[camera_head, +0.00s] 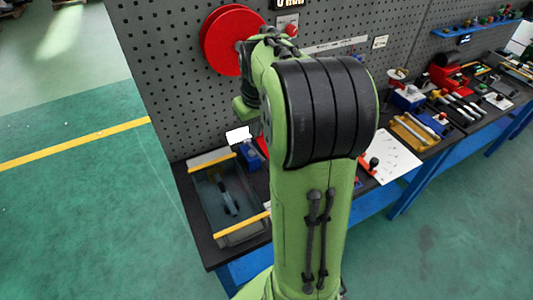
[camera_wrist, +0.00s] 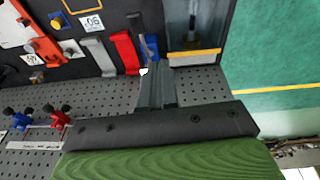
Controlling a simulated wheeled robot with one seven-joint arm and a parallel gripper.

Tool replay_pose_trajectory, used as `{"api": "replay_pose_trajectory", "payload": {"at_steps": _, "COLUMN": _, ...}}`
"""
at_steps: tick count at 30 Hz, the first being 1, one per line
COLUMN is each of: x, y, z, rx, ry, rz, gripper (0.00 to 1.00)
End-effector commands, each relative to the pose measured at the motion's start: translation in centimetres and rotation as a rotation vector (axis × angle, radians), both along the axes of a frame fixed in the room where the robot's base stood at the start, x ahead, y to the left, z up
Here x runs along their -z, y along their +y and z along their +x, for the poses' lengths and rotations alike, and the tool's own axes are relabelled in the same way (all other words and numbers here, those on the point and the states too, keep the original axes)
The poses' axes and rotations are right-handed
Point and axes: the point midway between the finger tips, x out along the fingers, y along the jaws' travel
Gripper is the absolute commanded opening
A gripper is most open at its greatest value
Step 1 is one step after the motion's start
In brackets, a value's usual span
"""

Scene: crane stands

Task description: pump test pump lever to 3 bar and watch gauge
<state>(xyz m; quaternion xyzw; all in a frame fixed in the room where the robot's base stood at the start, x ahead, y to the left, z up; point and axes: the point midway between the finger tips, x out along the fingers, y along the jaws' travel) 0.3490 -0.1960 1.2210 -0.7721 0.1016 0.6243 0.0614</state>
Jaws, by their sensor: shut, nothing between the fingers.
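A grey open tank (camera_head: 207,217) with yellow-edged ends stands on the bench at the left end in the head view. Something dark and slim lies inside it. The tank also shows at the top of the wrist view (camera_wrist: 190,52). A blue part (camera_wrist: 148,47) and a red bar (camera_wrist: 125,53) stand beside it; I cannot tell which is the pump lever. A display (camera_head: 290,3) at the top of the head view is cut off, starting with "0". My gripper (camera_wrist: 157,90) is shut and empty, apart from the tank; my arm hides it in the head view.
A grey perforated panel (camera_head: 165,55) rises behind the bench with a red disc (camera_head: 228,40) on it. A white sheet (camera_head: 392,160) and several tools lie on the bench to the right. The green floor (camera_head: 90,220) at the left is clear.

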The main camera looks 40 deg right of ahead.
Motion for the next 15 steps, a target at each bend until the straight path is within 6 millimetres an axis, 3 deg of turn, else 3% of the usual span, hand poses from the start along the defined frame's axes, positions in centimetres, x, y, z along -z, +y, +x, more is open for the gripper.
{"api": "replay_pose_trajectory", "payload": {"at_steps": 3, "x": 2.1, "y": -3.8, "z": 0.6, "rx": 0.035, "ry": 0.025, "rz": 0.026, "gripper": 0.0}}
{"api": "replay_pose_trajectory", "payload": {"at_steps": 6, "x": 3.1, "y": -5.5, "z": 0.7, "rx": 0.048, "ry": 0.033, "rz": 0.039, "gripper": 0.0}}
{"api": "replay_pose_trajectory", "payload": {"at_steps": 15, "x": 3.6, "y": -6.2, "z": 0.8, "rx": 0.05, "ry": 0.035, "rz": 0.043, "gripper": 0.0}}
